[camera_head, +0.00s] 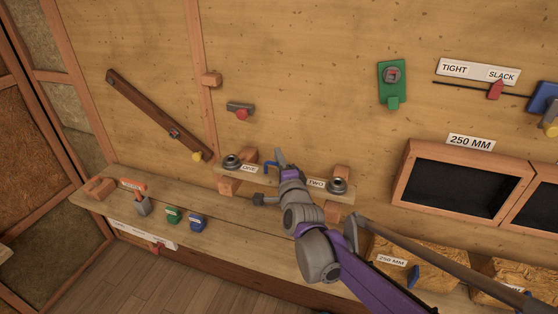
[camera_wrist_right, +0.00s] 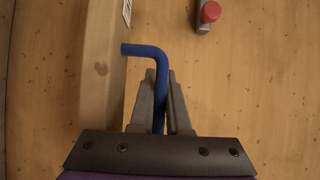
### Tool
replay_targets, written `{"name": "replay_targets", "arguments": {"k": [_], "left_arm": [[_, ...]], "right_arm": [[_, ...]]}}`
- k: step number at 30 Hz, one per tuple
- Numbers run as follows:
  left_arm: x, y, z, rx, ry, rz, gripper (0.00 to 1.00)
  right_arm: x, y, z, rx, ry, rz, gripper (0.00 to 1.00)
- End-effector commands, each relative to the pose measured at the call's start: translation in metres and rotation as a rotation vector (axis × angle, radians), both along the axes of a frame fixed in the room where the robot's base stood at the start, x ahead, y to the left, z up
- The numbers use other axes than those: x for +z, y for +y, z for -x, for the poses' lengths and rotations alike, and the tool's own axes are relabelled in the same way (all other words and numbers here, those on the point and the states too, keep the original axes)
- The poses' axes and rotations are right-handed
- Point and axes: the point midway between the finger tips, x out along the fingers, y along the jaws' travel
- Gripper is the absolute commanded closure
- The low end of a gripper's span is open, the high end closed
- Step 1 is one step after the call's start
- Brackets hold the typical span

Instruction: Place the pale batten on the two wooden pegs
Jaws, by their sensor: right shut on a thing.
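The pale batten (camera_head: 256,177) is a light board marked ONE and TWO, with a dark round fitting near each end. It lies in front of the wall, tilted down to the right in the head view. Wooden pegs show below it at the left (camera_head: 228,187) and right (camera_head: 332,212); I cannot tell whether it touches them. My right gripper (camera_head: 277,160) is at its middle, shut on its bent blue handle (camera_head: 269,167). In the right wrist view, the fingers (camera_wrist_right: 160,100) close around the handle (camera_wrist_right: 149,51), beside the batten (camera_wrist_right: 101,68). My left gripper is out of view.
Wooden blocks (camera_head: 250,154) (camera_head: 341,172) show behind the batten's upper edge. A shelf (camera_head: 250,225) below carries an orange-handled tool (camera_head: 139,196), a green block (camera_head: 174,214) and a blue block (camera_head: 198,221). A red-tipped fitting (camera_head: 240,109) sits on the wall above.

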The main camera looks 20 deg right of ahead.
Motion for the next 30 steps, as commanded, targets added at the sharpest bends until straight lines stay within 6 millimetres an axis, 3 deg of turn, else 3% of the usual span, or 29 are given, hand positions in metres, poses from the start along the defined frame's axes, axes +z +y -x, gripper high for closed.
{"name": "replay_targets", "arguments": {"k": [11,12,17,27,30], "left_arm": [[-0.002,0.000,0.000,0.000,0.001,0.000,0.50],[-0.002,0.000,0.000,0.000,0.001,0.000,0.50],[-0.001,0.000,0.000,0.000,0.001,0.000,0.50],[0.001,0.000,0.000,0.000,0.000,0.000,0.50],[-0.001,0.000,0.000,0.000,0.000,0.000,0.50]], "right_arm": [[-0.005,0.000,0.000,0.000,-0.001,0.000,1.00],[-0.005,0.000,0.000,0.000,0.000,0.000,0.82],[-0.004,0.000,0.000,0.000,0.000,0.000,0.56],[0.000,0.000,0.000,0.000,-0.001,0.000,0.56],[-0.001,0.000,0.011,0.000,0.000,-0.001,0.56]]}}
